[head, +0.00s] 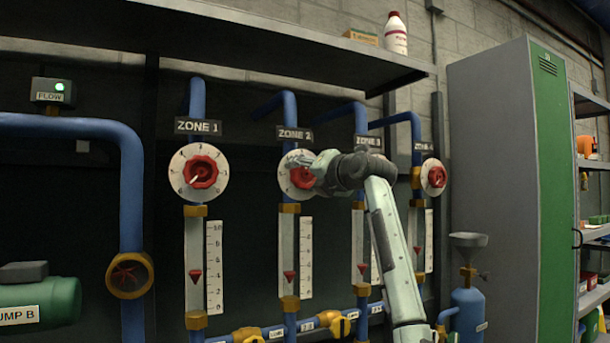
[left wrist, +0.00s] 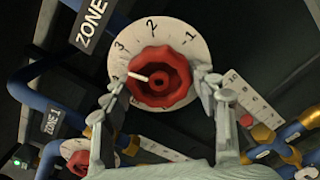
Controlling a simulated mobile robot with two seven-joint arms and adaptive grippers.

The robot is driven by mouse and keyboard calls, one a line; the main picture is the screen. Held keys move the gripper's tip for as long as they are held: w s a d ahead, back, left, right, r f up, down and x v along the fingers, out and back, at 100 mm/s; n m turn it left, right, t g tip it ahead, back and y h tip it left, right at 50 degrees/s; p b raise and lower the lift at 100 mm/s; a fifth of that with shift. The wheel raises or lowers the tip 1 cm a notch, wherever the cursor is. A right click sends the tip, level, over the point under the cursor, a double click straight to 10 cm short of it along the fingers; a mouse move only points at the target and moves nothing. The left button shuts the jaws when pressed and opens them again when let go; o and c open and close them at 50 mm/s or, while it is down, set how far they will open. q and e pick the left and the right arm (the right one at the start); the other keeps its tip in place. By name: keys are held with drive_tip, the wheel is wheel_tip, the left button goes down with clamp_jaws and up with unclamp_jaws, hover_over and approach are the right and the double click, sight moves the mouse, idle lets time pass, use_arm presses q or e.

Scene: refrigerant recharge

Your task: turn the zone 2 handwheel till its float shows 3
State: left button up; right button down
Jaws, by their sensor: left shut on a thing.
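The zone 2 handwheel (head: 303,179) is red, on a white numbered dial (head: 284,180) under the ZONE 2 sign (head: 295,134). In the left wrist view the handwheel (left wrist: 160,79) has a white pointer mark aimed left, just past the dial's 3. My left gripper (head: 300,166) is at the handwheel, partly covering it. In the left wrist view my left gripper (left wrist: 162,82) is shut on it, one finger on each side of the rim. The zone 2 float (head: 289,275) is red and sits low, seemingly between 2 and 4 on its scale (head: 306,258); the numbers are small. My right gripper is out of view.
The zone 1 handwheel (head: 201,172) is to the left, and the zone 4 handwheel (head: 435,177) to the right. My arm partly hides zone 3. A shelf (head: 290,45) runs above. A green-grey cabinet (head: 550,180) and a blue cylinder (head: 467,312) stand at right.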

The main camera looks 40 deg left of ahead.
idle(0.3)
use_arm(q)
drive_tip(key=o, duration=1.2)
drive_tip(key=shift+c, duration=0.2)
drive_tip(key=v, duration=1.2)
drive_tip(key=shift+s+d+f, duration=0.1)
drive_tip(key=shift+f, duration=0.05)
